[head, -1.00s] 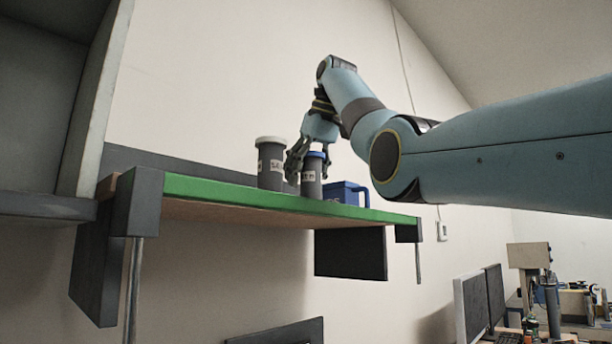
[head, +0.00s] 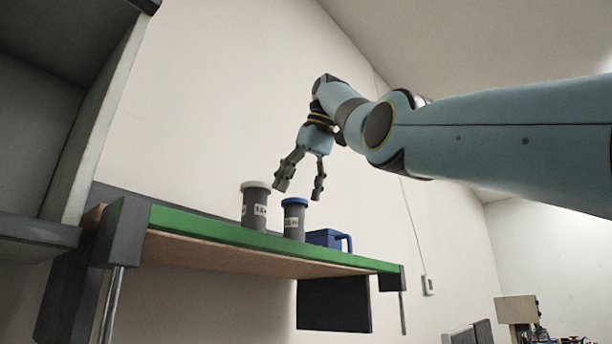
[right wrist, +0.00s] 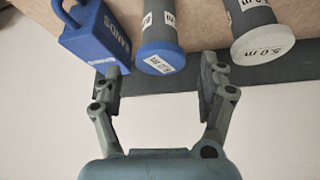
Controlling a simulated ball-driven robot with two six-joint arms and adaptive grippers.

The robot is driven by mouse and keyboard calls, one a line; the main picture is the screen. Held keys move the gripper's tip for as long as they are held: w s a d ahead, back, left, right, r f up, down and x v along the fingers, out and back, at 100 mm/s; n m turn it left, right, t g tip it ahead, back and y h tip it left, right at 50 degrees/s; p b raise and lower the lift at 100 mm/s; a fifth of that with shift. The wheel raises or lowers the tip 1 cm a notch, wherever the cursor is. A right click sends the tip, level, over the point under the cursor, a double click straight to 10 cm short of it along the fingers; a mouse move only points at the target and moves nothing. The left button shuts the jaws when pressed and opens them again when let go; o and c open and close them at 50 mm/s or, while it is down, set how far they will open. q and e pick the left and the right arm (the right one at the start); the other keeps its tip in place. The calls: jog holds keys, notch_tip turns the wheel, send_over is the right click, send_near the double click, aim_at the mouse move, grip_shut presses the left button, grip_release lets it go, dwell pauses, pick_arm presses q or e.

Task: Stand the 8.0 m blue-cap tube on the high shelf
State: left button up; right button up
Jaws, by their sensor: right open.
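The blue-cap tube (head: 294,219) stands upright on the high shelf (head: 190,224), with a dark grey body and a white label. In the right wrist view the blue-cap tube (right wrist: 158,28) has its cap towards the gripper; the label print is too small to read surely. My right gripper (head: 300,188) is open and empty just above the blue cap, apart from it. In the right wrist view its spread fingers (right wrist: 160,80) lie on either side below the cap. My left gripper is out of view.
A white-cap tube (head: 255,206), marked 5.0 m in the right wrist view (right wrist: 258,30), stands close left of the blue-cap tube. A blue box with a handle (head: 326,239) sits to its right. A grey cabinet (head: 60,110) is at the left. The wall rises behind the shelf.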

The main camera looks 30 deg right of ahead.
jog(key=v, duration=0.4)
jog(key=shift+s+r, duration=0.1)
jog(key=shift+r, duration=0.05)
dwell(0.4)
